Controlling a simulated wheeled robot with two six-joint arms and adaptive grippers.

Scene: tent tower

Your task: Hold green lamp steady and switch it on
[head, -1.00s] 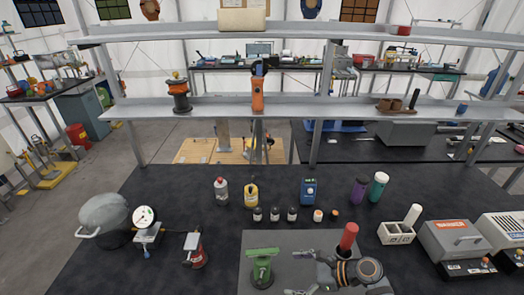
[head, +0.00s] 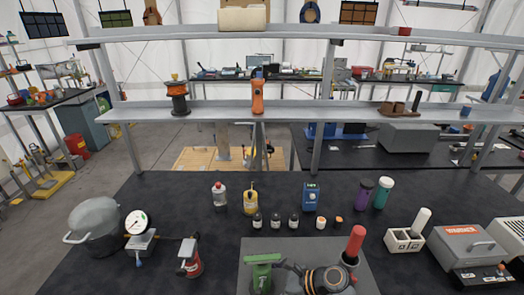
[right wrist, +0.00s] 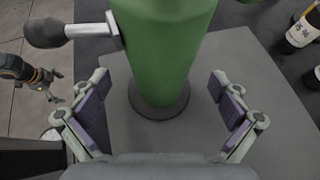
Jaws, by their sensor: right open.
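The green lamp (head: 262,275) stands upright on a grey mat (head: 325,250) at the front of the table. In the right wrist view its green body (right wrist: 165,50) rises from a dark round base, and a silver stem with a dark knob (right wrist: 45,33) sticks out to the left. My right gripper (right wrist: 158,88) is open, its purple-padded fingers on either side of the lamp with gaps, apart from it. My left gripper (right wrist: 54,88) shows small at the left of the right wrist view, fingers spread and empty, away from the lamp. The head view does not show it.
A red-topped cylinder (head: 355,240) stands right of my right arm. Small bottles (head: 275,221) stand in a row behind the mat. A red can (head: 190,258) and a gauge (head: 136,222) are on the left.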

